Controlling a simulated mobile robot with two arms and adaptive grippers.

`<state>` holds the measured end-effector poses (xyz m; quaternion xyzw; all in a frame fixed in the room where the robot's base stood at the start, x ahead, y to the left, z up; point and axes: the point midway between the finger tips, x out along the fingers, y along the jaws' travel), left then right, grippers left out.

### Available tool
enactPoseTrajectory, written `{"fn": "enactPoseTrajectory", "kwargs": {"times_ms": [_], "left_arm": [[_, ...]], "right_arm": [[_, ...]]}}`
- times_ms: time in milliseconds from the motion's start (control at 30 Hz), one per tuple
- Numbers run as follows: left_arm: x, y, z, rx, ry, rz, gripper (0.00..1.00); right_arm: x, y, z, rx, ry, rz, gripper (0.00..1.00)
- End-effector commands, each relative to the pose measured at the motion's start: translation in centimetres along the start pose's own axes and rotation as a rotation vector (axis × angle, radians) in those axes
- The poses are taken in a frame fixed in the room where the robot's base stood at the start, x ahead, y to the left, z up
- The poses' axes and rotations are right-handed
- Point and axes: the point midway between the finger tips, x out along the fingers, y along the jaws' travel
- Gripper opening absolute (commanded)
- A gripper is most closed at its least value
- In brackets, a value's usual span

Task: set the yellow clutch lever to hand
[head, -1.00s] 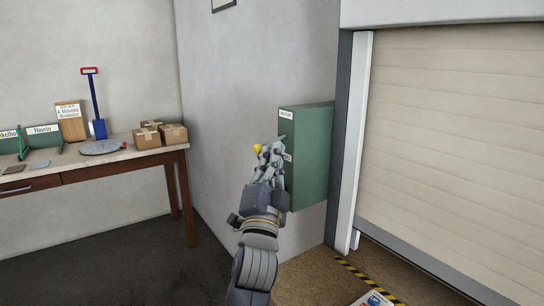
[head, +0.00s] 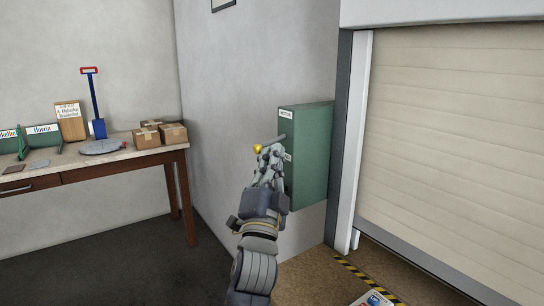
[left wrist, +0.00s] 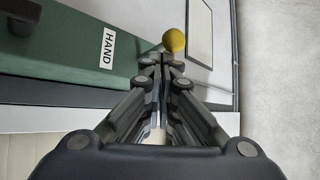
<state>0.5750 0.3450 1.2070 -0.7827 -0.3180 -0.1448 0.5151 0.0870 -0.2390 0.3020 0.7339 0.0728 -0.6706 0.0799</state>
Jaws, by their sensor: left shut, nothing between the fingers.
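The yellow ball knob (head: 257,148) of the clutch lever stands out from the front of the green box on a short grey shaft. In the left wrist view the knob (left wrist: 174,40) is just beyond my fingertips. The white HAND label (left wrist: 107,47) is on the box face beside it. My left gripper (head: 270,158) is shut and empty, its tips close to the shaft just below the knob. I cannot tell whether they touch it. In the head view a MOTOR label (head: 286,114) is at the box's top, and the lower label is partly hidden by my fingers. My right gripper is not in view.
The green box (head: 312,155) is on the grey wall, left of a closed roller shutter (head: 460,130). A workbench (head: 90,167) with cardboard boxes (head: 160,134) and a blue shovel (head: 97,105) stands at the left. The floor between is clear.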

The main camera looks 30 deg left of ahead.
Motion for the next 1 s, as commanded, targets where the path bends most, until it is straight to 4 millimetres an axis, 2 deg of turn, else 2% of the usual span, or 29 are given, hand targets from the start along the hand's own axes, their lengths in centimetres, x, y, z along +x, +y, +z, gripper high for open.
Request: {"fn": "enactPoseTrajectory", "kwargs": {"times_ms": [300,500,1000], "left_arm": [[-4.6,0.1,0.1,-0.002,-0.003,0.004,0.0],[-6.5,0.1,0.0,-0.001,-0.001,0.001,0.0],[-6.9,0.0,0.0,-0.001,0.0,0.001,0.0]], "right_arm": [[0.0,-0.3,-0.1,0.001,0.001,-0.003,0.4],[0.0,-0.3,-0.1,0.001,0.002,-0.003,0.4],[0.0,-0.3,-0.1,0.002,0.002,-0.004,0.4]]}}
